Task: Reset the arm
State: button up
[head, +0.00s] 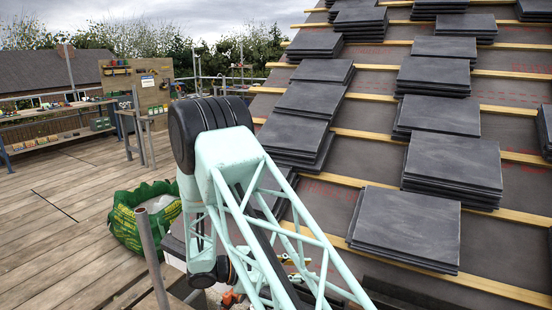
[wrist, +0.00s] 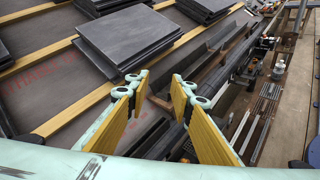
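My gripper (wrist: 160,104) shows in the wrist view with its two yellow-padded fingers spread apart and nothing between them. It hangs above the lower edge of the roof, over dark channels. A stack of dark slate tiles (wrist: 128,36) lies just beyond the fingers, apart from them. In the head view my pale green arm fills the middle and hides part of the roof edge; the gripper itself does not show there.
Several slate stacks (head: 408,225) rest on the wooden battens (head: 336,181) of the sloping roof at right. A green bag (head: 127,222) stands on the plank deck (head: 50,215) beside an upright pole (head: 151,255). Workbenches (head: 50,125) stand at back left. Tools and rails lie along the roof's foot.

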jog(key=s+d+r+m+g+y, duration=0.2)
jog(key=s+d+r+m, duration=0.1)
jog(key=s+d+r, duration=0.3)
jog(key=s+d+r+m+g+y, duration=0.1)
jog(key=s+d+r+m+g, duration=0.15)
jog(key=s+r, duration=0.4)
jog(key=s+d+r+m+g+y, duration=0.1)
jog(key=s+d+r+m+y, duration=0.15)
jog(key=s+d+r, duration=0.45)
jog(key=s+a+r+m+t+y, duration=0.2)
jog(key=s+r+m+y, duration=0.2)
jog(key=s, duration=0.9)
jog(key=s+a+r+m+t+y, duration=0.1)
jog(key=s+r+m+t+y, duration=0.2)
jog(key=s+r, duration=0.8)
jog(key=shift+s+a+r+m+y, duration=0.3)
jog(key=shift+s+m+y, duration=0.45)
jog(key=shift+s+m, duration=0.7)
jog(key=shift+s+f+n, duration=0.1)
jog(key=shift+s+n, duration=0.15)
